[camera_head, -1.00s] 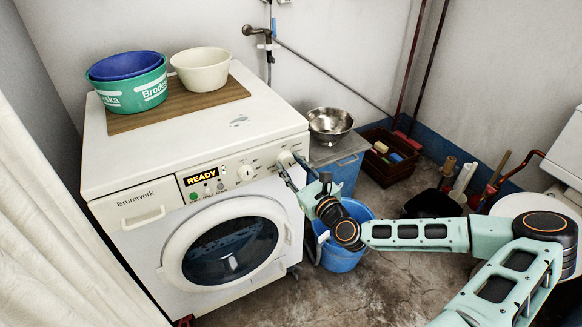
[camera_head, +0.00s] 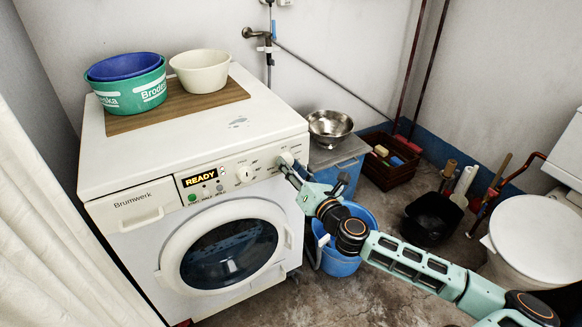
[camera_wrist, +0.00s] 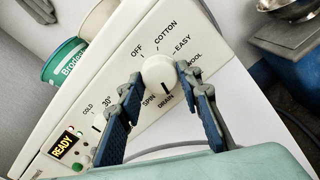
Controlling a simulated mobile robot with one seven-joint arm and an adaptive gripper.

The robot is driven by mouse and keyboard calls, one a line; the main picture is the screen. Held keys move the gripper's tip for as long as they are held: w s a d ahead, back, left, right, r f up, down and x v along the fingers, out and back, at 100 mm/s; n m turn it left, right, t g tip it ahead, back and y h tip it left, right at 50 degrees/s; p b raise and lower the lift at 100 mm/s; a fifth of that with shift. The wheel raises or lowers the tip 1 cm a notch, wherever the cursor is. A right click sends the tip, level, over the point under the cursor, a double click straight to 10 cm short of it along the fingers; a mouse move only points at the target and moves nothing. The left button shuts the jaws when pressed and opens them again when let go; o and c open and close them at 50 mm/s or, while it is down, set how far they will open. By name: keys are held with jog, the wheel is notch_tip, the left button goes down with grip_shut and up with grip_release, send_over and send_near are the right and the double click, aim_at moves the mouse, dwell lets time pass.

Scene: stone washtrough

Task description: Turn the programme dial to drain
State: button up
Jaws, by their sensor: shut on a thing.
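The washing machine (camera_head: 140,228) stands at the left with a control panel along its front top edge. The white programme dial (camera_head: 287,158) is at the panel's right end. In the wrist view the dial (camera_wrist: 158,72) is ringed by OFF, COTTON, EASY, WOOL, DRAIN and SPIN. Its dark pointer line points down at the DRAIN label (camera_wrist: 165,102). My gripper (camera_wrist: 162,80) is shut on the dial, one blue-padded finger on each side. It also shows at the panel in the head view (camera_head: 288,167). The display (camera_head: 199,177) reads READY.
A second dial (camera_head: 245,174) sits left of the programme dial. Basins (camera_head: 200,69) stand on a board on top of the machine. A blue bucket (camera_head: 341,264) is below my arm. A steel bowl (camera_head: 330,127) stands right of the machine.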

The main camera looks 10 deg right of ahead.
dwell(0.4)
jog(key=o, duration=1.2)
jog(key=shift+c, duration=0.2)
jog(key=shift+s, duration=0.1)
jog(key=v, duration=1.2)
jog(key=shift+a, duration=0.1)
